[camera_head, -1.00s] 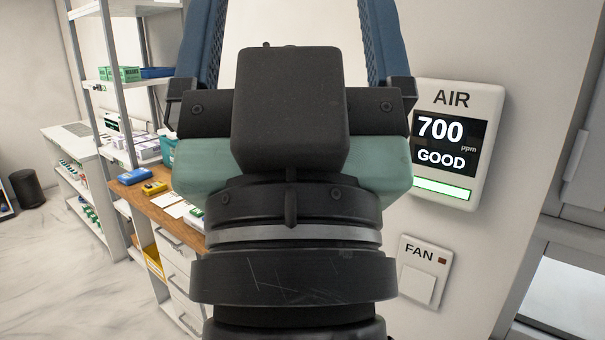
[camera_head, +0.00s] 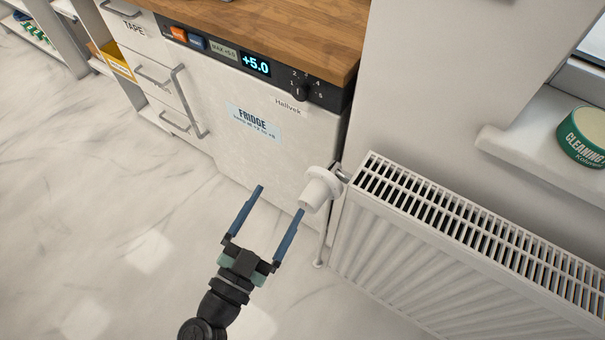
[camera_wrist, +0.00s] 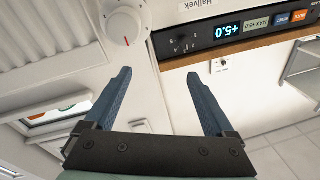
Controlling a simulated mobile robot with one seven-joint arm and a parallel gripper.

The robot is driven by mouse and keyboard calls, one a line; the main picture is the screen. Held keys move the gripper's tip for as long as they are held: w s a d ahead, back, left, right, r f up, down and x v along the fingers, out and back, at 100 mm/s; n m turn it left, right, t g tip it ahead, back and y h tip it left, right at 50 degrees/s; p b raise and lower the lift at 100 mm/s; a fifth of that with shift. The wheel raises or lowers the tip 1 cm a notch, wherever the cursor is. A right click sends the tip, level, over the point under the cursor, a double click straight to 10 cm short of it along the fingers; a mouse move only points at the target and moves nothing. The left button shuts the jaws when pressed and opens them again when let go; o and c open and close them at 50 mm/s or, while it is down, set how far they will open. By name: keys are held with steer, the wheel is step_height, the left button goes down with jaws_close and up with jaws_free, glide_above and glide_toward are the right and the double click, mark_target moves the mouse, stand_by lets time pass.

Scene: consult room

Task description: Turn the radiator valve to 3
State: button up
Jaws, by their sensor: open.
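The white radiator valve (camera_head: 318,189) sticks out from the left end of the white radiator (camera_head: 450,245), beside the fridge front. In the wrist view the valve (camera_wrist: 124,24) is a round white knob at the top, left of centre, with a small red mark on its rim. Its numbers are too small to read, so its setting cannot be told. My gripper (camera_head: 281,200) is open, its two blue fingers apart and empty. In the head view the fingertips lie just left of the valve. In the wrist view the fingers (camera_wrist: 158,74) are below the knob, not around it.
The fridge (camera_head: 245,125) stands left of the radiator under a wooden worktop (camera_head: 270,25), with a +5.0 display (camera_head: 256,63) and its own numbered dial (camera_head: 299,91). A green cleaning tin (camera_head: 585,137) sits on the windowsill (camera_head: 520,145). The floor (camera_head: 90,210) at left is clear.

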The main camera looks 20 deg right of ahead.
steer(key=g, duration=0.2)
glide_toward(320, 188)
step_height(320, 188, down, 3)
steer(key=a, duration=0.2)
steer(key=b+x, duration=0.1)
steer(key=x, duration=0.3)
steer(key=b+x, duration=0.1)
steer(key=x, duration=0.3)
steer(key=b+x, duration=0.1)
steer(key=x, duration=0.3)
steer(key=shift+d+r, duration=0.25)
steer(key=shift+d, duration=0.3)
steer(key=c, duration=1.4)
